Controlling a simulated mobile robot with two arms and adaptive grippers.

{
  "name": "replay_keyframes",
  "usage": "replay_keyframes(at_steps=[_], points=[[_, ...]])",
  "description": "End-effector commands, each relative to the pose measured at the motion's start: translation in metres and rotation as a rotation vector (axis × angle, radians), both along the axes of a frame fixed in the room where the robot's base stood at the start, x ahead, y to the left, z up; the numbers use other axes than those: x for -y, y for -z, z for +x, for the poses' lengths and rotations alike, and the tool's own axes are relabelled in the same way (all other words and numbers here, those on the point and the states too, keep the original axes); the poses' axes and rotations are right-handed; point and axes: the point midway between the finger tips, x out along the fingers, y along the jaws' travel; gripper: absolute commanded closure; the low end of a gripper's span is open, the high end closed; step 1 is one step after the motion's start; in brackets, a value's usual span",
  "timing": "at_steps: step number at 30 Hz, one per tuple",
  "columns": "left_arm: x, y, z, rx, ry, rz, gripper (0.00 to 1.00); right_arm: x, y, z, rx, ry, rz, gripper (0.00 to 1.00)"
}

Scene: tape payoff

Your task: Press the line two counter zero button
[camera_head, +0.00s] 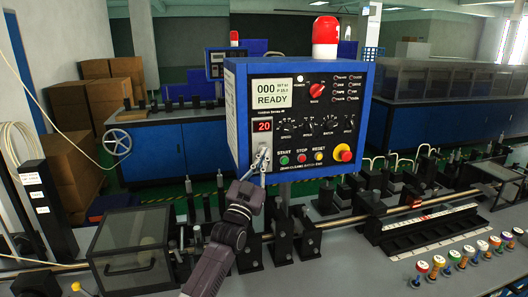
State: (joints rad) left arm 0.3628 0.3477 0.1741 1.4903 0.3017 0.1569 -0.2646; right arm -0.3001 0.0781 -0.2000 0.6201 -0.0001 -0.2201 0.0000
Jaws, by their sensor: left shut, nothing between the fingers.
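A blue control box (300,165) with a dark panel stands in the middle of the camera_head view. Its display (272,93) reads "000" and "READY", and a small red readout (262,126) shows 20. Along the lower panel are a green START button (284,160), a red STOP button (301,158), a yellow RESET button (319,156) and a larger red button (344,153). No label for line two counter zero can be read. My left gripper (263,153) is shut and empty at the panel's lower left, just left of START. It hides the panel there; contact cannot be told.
A second blue box (228,62) stands behind. Several coloured knobs (462,256) line the bench at the lower right. A clear-lidded case (131,245) is at the lower left. Rods and clamps on the bench lie below the panel.

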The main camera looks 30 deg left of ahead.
Motion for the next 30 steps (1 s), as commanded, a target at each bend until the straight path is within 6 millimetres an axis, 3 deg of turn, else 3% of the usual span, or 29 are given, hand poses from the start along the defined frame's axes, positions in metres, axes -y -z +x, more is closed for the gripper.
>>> replay_keyframes(at_steps=[18,30], points=[[0.042,-0.002,-0.036,0.000,0.001,-0.002,1.00,0.001,-0.036,0.000,0.000,-0.001,-0.002,0.60],[0.046,0.000,-0.039,0.000,0.000,0.000,1.00,0.002,-0.036,0.000,0.001,-0.001,-0.003,0.60]])
